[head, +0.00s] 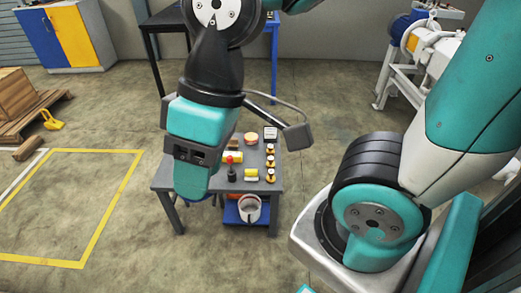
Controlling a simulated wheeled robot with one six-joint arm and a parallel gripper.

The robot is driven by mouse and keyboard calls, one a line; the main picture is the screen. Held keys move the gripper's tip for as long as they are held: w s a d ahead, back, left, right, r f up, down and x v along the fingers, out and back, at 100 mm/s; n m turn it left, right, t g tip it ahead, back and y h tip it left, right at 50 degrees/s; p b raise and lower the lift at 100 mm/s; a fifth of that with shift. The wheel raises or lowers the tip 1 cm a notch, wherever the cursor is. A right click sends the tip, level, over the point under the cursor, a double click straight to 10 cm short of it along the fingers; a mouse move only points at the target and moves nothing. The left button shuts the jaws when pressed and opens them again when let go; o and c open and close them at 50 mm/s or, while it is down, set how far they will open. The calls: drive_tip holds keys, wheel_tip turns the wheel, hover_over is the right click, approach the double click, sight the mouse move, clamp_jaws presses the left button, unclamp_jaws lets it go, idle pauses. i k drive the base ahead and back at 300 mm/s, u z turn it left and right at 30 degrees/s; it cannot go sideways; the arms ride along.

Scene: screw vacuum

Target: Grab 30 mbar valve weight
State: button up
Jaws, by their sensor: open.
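My gripper (191,190) hangs over the left part of a small grey table (215,183), its teal housing seen from behind. It is open, and its fingertips are mostly hidden by the housing. Several small orange-brown and white pieces (270,163) stand in a column at the table's right side and could be valve weights. I can read no 30 mbar marking, so I cannot tell which is the 30 mbar one. My gripper is left of this column and apart from it. A dark piece with a red top (231,167) stands between them.
Yellow pieces (251,173), an orange round piece (251,138) and a square dial-like device (270,133) are also on the table. A white bucket (249,208) sits on a blue lower shelf. A dark taller table (165,25) stands behind. Open floor lies at the left.

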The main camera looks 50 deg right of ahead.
sight(270, 151)
drive_tip(key=z, duration=0.15)
drive_tip(key=i, duration=0.85)
drive_tip(key=z, duration=0.95)
drive_tip(key=i, duration=0.6)
drive_tip(key=z, duration=0.45)
